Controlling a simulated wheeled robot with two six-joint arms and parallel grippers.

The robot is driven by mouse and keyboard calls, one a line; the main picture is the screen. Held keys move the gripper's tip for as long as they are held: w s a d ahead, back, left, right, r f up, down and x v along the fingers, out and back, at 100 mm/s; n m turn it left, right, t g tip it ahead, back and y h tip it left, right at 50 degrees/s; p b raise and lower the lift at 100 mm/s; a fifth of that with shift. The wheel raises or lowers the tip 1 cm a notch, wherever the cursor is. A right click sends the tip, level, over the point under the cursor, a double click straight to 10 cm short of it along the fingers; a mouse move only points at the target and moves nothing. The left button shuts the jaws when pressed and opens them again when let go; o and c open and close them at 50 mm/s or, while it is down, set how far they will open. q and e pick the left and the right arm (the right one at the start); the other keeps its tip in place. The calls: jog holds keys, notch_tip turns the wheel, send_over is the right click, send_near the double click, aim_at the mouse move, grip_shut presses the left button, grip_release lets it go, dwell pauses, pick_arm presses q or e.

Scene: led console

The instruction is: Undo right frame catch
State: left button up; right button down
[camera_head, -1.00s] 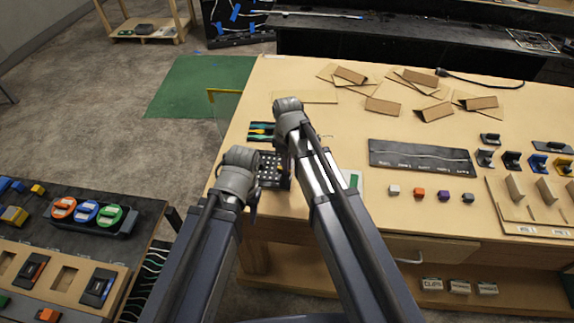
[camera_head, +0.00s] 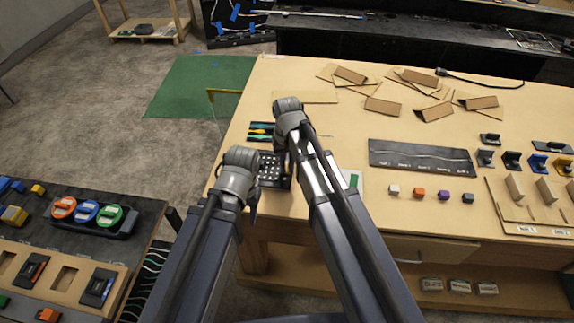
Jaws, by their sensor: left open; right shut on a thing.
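The led console (camera_head: 270,171) is a small dark panel with rows of pale dots, near the left front edge of the wooden table. My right gripper (camera_head: 285,163) is at the right edge of the console, shut on a small part there that looks like the right frame catch. The catch is too small and too covered by my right arm to make out. My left gripper (camera_head: 252,203) is open and low, at the console's front left corner by the table edge. Its fingers are mostly hidden behind its wrist.
Green and yellow-handled tools (camera_head: 261,131) lie just behind the console. A dark labelled strip (camera_head: 420,157) and small coloured cubes (camera_head: 419,193) lie to the right. Cardboard pieces (camera_head: 383,106) lie at the back. A dark side table (camera_head: 150,215) with coloured spools stands at the left.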

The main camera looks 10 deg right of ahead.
aim_at(287, 169)
jog(key=shift+m, duration=2.1)
jog(key=c, duration=0.9)
grip_release()
jog(key=shift+o, duration=0.2)
jog(key=shift+r, duration=0.1)
notch_tip(287, 169, up, 8)
jog(key=p, duration=0.8)
jog(key=shift+f, duration=0.2)
